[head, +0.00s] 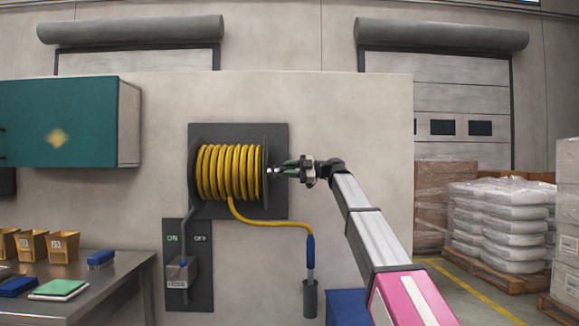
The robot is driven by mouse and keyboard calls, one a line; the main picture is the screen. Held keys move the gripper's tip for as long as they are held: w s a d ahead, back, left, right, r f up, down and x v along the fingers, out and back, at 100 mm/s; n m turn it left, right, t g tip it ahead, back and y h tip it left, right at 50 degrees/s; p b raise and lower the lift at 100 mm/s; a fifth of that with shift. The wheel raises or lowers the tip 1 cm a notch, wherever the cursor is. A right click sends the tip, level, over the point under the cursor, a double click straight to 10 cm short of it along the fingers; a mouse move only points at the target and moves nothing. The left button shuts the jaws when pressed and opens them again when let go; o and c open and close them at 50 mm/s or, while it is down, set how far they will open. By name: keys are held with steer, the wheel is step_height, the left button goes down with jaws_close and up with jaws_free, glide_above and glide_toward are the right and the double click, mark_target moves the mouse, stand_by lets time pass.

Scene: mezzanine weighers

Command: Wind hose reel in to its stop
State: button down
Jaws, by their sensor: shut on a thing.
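The hose reel (265,172) is on a dark wall plate (278,134), with yellow hose (228,172) wound in several turns on its drum. A loose length of hose (265,222) runs from the drum's underside to the right and down to a blue-sleeved nozzle (310,254). The nozzle's tip points down into a grey holder (310,300). My gripper (276,171) is at the reel's right side, its fingers shut on a small part there, likely the crank handle. The fingers hide most of that part.
A valve panel (203,295) with a lever and on/off marks is below left of the reel. A steel bench (115,280) with bins and a brush stands at left, under a teal cabinet (60,122). A blue box (346,308) is low beside my arm. Wrapped pallets (495,225) stand at right.

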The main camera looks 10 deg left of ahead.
steer(key=shift+f, duration=0.95)
steer(key=shift+f, duration=0.1)
steer(key=c, duration=0.9)
jaws_free()
steer(key=d, duration=0.3)
steer(key=w+d, duration=0.1)
steer(key=d, duration=0.3)
steer(key=w+d, duration=0.1)
steer(key=d, duration=0.2)
steer(key=shift+d, duration=0.35)
